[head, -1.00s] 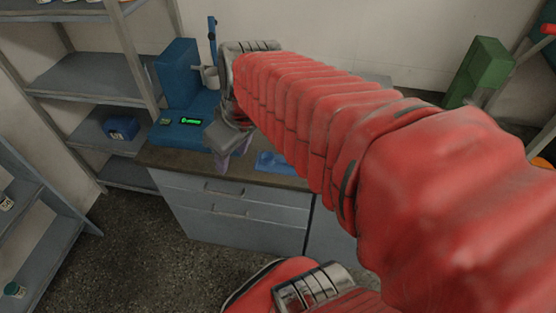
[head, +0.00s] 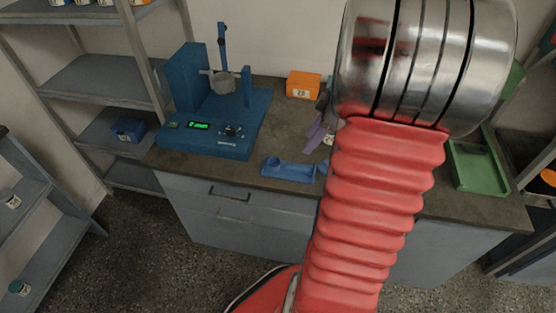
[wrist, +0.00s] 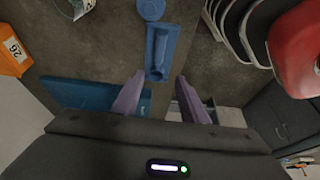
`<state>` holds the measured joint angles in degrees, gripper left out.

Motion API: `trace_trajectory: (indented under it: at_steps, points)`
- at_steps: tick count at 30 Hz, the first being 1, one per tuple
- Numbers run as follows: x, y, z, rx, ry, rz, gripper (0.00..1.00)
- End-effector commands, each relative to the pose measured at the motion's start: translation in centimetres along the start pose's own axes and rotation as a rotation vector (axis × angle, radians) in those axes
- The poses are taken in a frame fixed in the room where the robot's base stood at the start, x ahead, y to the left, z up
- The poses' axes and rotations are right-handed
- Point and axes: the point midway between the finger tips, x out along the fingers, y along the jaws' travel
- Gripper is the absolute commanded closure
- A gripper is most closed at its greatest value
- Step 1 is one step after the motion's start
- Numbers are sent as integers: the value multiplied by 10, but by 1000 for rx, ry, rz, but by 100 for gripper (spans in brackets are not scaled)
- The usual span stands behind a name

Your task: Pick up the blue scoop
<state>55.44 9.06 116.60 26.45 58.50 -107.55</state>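The blue scoop (head: 290,171) lies on the dark worktop near its front edge in the head view. In the wrist view the scoop (wrist: 160,50) lies lengthwise, its near end close to the gap between my fingertips. My gripper (wrist: 157,76) has two purple fingers spread apart with nothing held between them. In the head view my gripper (head: 319,136) is over the worktop behind and right of the scoop, partly hidden by my arm. I cannot tell its exact height above the worktop.
The blue sieve shaker (head: 215,125) with a lit green display stands left. An orange box (head: 303,85) is at the back, and a green tray (head: 478,165) lies right. A round blue thing (wrist: 151,9) is beyond the scoop. Shelves (head: 85,80) stand left of the worktop.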

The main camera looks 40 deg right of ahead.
Motion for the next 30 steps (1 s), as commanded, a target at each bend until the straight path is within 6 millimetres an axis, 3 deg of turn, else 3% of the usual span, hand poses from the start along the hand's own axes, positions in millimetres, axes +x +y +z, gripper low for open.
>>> trace_trajectory:
  at_steps: [14,30]
  points:
    - [6,1,3,-6,3,-1,60]
    - [80,2,3,-4,3,-1,60]
